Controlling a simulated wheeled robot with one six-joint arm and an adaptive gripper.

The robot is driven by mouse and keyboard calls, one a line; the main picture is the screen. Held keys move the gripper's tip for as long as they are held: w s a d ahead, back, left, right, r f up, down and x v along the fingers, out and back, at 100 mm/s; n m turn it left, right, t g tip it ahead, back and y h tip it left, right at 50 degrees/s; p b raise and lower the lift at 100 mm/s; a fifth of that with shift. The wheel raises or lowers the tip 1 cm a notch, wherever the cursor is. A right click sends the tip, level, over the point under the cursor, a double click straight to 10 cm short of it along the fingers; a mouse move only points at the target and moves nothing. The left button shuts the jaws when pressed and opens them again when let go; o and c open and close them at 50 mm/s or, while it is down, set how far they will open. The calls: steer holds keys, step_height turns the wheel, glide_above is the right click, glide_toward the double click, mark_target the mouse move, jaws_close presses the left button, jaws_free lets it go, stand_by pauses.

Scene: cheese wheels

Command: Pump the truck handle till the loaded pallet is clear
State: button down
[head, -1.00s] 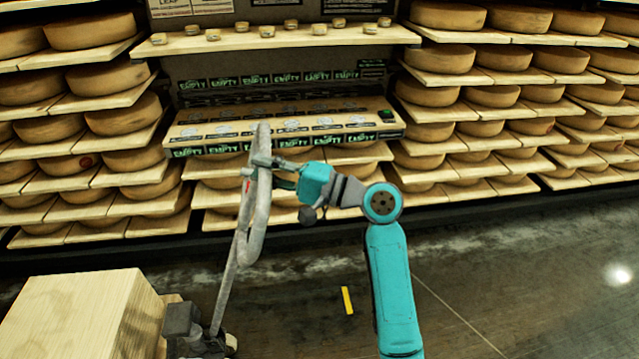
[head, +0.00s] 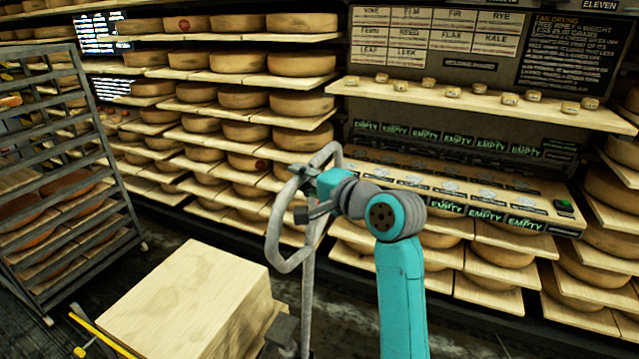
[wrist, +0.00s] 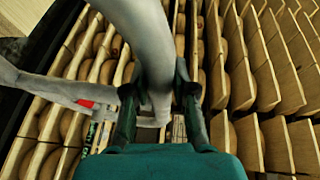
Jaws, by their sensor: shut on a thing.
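The truck handle (head: 272,240) is a grey loop on a long shaft, standing near upright in the head view. My gripper (head: 306,190) is shut on the upper part of the loop. In the wrist view the grey handle bar (wrist: 150,50) passes between the two dark fingers of my gripper (wrist: 157,105). The load (head: 185,295) is a big pale wooden block at lower left, beside the foot of the shaft. I cannot see the pallet under it or any gap to the floor.
A grey wheeled rack (head: 85,165) with cheese wheels stands at the left. A yellow bar (head: 100,335) lies low beside the block. Shelves of cheese wheels (head: 300,103) and a sloping panel with "EMPTY" labels (head: 470,190) fill the back, behind the handle.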

steer(key=shift+w+a, duration=0.1)
steer(key=shift+a, duration=0.1)
steer(key=c, duration=0.9)
jaws_free()
steer(key=shift+d, duration=0.1)
steer(key=v, duration=1.2)
